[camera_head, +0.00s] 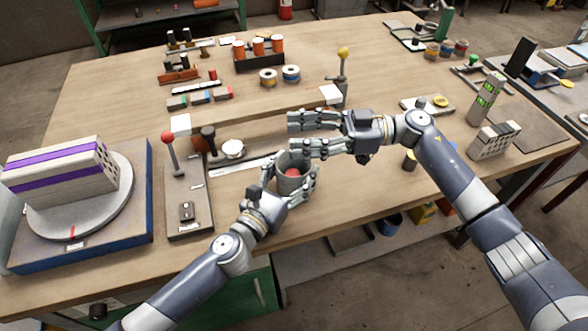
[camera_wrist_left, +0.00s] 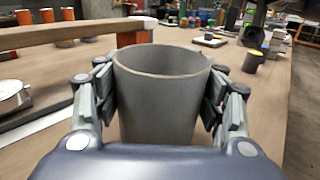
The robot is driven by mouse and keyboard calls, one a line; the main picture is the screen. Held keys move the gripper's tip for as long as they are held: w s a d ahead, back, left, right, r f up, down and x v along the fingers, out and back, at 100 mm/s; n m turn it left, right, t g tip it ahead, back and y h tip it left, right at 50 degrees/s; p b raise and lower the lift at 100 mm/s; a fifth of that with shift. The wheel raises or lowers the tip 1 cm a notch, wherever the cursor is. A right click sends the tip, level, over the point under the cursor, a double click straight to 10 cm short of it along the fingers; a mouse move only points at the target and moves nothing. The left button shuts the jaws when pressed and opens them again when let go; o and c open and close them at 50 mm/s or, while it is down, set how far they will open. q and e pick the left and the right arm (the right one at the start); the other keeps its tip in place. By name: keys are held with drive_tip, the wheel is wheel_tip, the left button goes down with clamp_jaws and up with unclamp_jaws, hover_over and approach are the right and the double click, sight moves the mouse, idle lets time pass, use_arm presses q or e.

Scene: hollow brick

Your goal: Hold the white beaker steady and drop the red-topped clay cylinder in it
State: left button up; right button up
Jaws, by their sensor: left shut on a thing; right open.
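The beaker (camera_head: 290,184) looks grey and stands upright near the table's front edge. It fills the middle of the left wrist view (camera_wrist_left: 160,108). My left gripper (camera_head: 291,188) is shut around its sides, with fingers on both sides of its wall. A red top (camera_head: 292,173), which looks like that of the clay cylinder, shows inside the beaker's mouth in the head view; the rest of it is hidden by the wall. My right gripper (camera_head: 306,135) is open and empty, just behind and above the beaker, its fingers spread and pointing left.
A lever panel (camera_head: 187,205) and a turntable with a purple-striped block (camera_head: 65,175) stand left. A yellow-topped dark cylinder (camera_head: 410,160) stands right. Orange-capped jars (camera_head: 258,48) stand in a rack at the back.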

drive_tip(key=shift+r, duration=0.1)
drive_tip(key=shift+r, duration=2.9)
use_arm(q)
drive_tip(key=o, duration=1.4)
drive_tip(key=v, duration=1.2)
drive_tip(key=shift+s+f, duration=0.1)
use_arm(e)
drive_tip(key=shift+s+f, duration=0.1)
